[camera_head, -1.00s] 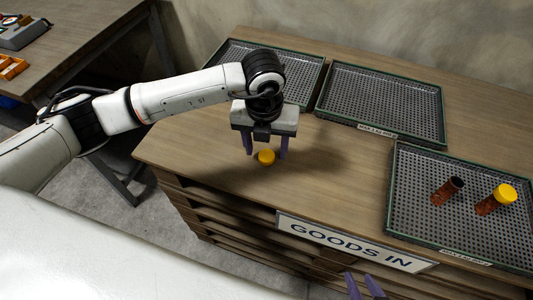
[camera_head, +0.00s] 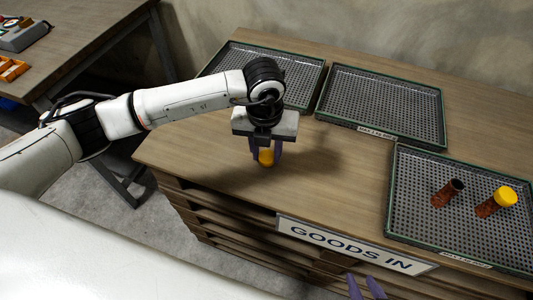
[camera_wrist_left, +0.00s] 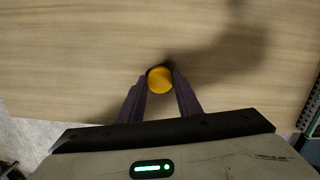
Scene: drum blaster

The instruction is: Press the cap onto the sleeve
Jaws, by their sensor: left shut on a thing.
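A yellow cap (camera_head: 266,156) is at the wooden counter top, between the fingers of my left gripper (camera_head: 265,153), which is shut on it. The left wrist view also shows the cap (camera_wrist_left: 160,79) pinched between the fingertips. An open brown sleeve (camera_head: 447,193) with a dark top stands in the right-hand tray. Beside it, a second brown sleeve (camera_head: 488,208) has a yellow cap (camera_head: 505,196) on its top. My right gripper (camera_head: 367,290) shows only as purple fingertips at the bottom edge, with a gap between them.
The right tray (camera_head: 394,205) holds both sleeves. Two empty perforated trays stand at the back, one in the middle (camera_head: 380,103) and one at the left (camera_head: 300,75). A "GOODS IN" sign (camera_head: 350,245) is on the counter's front. The counter between gripper and right tray is clear.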

